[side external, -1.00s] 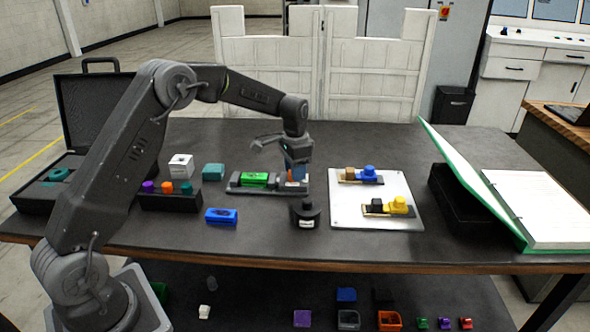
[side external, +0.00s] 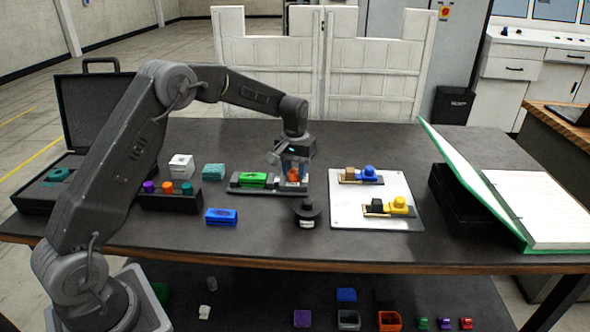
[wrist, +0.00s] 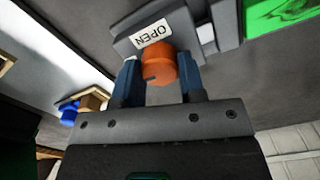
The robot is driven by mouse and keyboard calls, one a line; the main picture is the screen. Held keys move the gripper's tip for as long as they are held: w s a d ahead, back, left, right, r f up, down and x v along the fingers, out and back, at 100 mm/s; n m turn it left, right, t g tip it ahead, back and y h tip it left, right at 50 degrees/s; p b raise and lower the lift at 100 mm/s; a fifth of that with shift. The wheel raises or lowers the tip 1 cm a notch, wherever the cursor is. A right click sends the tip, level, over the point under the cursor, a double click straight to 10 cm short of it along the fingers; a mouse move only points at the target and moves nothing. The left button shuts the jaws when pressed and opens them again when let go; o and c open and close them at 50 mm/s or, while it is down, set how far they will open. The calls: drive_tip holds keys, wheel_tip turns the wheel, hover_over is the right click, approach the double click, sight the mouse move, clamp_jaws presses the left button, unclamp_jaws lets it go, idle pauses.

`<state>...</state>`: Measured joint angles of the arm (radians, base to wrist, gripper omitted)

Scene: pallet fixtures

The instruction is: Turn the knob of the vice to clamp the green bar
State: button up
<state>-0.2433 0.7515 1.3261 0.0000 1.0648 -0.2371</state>
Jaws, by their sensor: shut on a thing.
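The vice (side external: 240,190) is a grey fixture on the dark table, near the middle. The green bar (side external: 252,180) lies in it, left of my gripper; part of the bar also shows at the top right of the wrist view (wrist: 282,14). The orange knob (side external: 293,176) is at the right end of the vice. My gripper (side external: 292,172) points down and is shut on the knob.
A dark round object (side external: 306,213) stands just in front of the vice. A white plate (side external: 350,215) with two small fixtures lies to the right. A blue block (side external: 221,216) and a teal block (side external: 213,172) lie to the left.

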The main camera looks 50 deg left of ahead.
sight(295, 171)
drive_tip(key=shift+r+n, duration=0.1)
drive_tip(key=shift+n, duration=0.3)
drive_tip(key=o, duration=0.9)
drive_tip(key=shift+o, duration=0.2)
wheel_tip(295, 171, up, 14)
idle(0.5)
